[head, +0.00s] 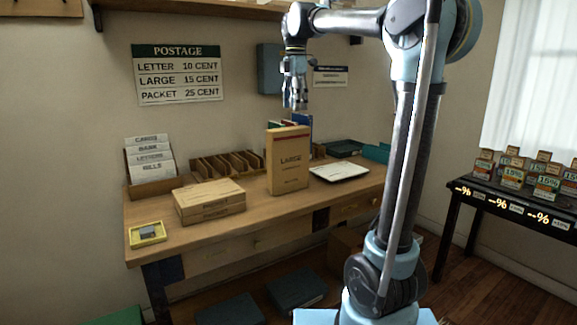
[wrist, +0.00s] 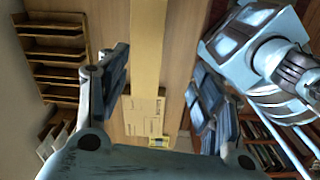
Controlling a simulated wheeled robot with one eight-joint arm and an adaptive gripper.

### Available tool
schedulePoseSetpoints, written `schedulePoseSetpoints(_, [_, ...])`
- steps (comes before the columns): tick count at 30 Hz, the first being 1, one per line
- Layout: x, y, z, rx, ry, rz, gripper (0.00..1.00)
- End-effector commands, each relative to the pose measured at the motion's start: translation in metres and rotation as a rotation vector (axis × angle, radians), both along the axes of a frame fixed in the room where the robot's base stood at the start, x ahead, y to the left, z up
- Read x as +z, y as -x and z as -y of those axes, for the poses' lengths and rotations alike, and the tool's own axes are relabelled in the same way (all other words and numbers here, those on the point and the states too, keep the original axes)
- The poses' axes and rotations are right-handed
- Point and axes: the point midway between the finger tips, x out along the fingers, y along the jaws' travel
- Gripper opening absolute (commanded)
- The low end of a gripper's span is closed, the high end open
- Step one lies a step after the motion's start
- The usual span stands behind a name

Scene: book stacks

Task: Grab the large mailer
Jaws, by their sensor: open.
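The large mailer (head: 289,163) is a tan upright packet marked "LARGE", standing on the wooden desk in the head view. In the wrist view its narrow top seems to be the tan strip (wrist: 148,45) running between my fingers. My gripper (head: 295,104) points down above the mailer, with a gap between them in the head view. In the wrist view my gripper (wrist: 160,88) is open, a finger on each side, with nothing held.
Stacked cartons (head: 210,202) and a yellow tray (head: 147,235) are left on the desk (head: 265,220). A wooden sorter (head: 225,165) and blue and green items (head: 303,121) stand behind the mailer. A pale flat tray (head: 340,171) lies close at right.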

Motion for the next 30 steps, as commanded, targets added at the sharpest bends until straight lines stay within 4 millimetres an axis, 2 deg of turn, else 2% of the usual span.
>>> schedulePoseSetpoints(3, [0.009,-0.011,-0.016,0.092,0.004,-0.007,0.60])
schedulePoseSetpoints(9, [0.007,-0.016,-0.024,0.142,0.005,-0.011,0.60])
schedulePoseSetpoints(11, [0.000,-0.016,-0.024,0.142,0.005,-0.011,0.60])
schedulePoseSetpoints(24, [-0.077,-0.015,-0.023,0.139,0.005,-0.011,0.60])
schedulePoseSetpoints(30, [-0.099,-0.016,-0.023,0.139,0.005,-0.011,0.60])
